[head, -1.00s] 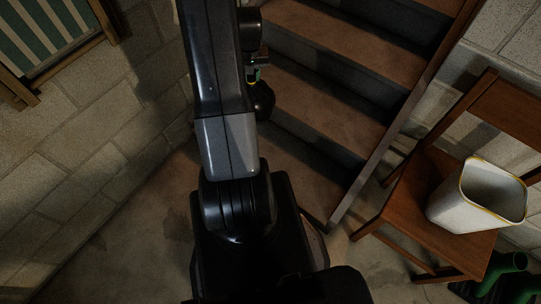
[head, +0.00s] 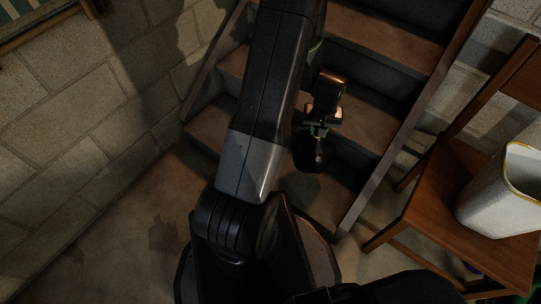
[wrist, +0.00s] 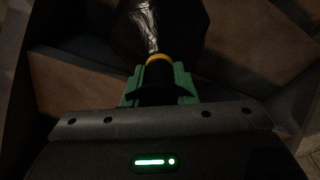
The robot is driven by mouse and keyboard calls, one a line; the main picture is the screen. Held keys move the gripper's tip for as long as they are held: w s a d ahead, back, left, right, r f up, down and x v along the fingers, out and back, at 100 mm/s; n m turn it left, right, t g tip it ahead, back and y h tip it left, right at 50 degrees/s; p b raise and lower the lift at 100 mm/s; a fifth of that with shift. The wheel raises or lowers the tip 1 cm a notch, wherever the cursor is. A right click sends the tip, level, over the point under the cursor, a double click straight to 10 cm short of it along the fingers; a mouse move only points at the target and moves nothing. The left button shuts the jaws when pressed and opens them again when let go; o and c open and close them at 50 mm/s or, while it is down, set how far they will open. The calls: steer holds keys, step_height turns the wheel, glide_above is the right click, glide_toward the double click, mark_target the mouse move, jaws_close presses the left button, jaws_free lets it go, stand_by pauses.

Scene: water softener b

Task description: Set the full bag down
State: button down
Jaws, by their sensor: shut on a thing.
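My gripper (head: 318,124) is shut on the gathered neck of a black bag. Its green fingers (wrist: 158,84) clamp the neck just below a yellow band in the wrist view. The bag (head: 310,157) hangs under my gripper in the head view, in front of the lower wooden stairs. It also shows dark, with a shiny streak, at the top of the wrist view (wrist: 182,30). Part of the bag is hidden behind my arm. I cannot tell whether its bottom touches a step or the floor.
Brown-treaded stairs (head: 380,40) rise behind my arm, with a rail on their right. A wooden chair (head: 440,205) at right holds a white bin (head: 490,200) with a yellow rim. A block wall (head: 80,120) stands at left. Bare floor (head: 120,245) with a dark stain lies at lower left.

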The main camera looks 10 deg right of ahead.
mark_target(315, 148)
steer(key=f+b, duration=0.1)
steer(key=f, duration=0.4)
steer(key=f+b, duration=0.2)
steer(key=f, duration=0.3)
steer(key=shift+s+d+f, duration=0.15)
steer(key=shift+s+f, duration=0.05)
steer(key=shift+f+b, duration=0.15)
steer(key=shift+b, duration=0.15)
steer(key=c, duration=1.2)
jaws_free()
steer(key=shift+o, duration=0.2)
steer(key=r+p, duration=0.1)
steer(key=r, duration=0.3)
steer(key=s+r+p, duration=0.1)
steer(key=r, duration=0.3)
steer(key=r+p, duration=0.2)
steer(key=r, duration=0.2)
steer(key=shift+s+a+r, duration=0.1)
steer(key=shift+s+a, duration=0.1)
steer(key=shift+a, duration=0.1)
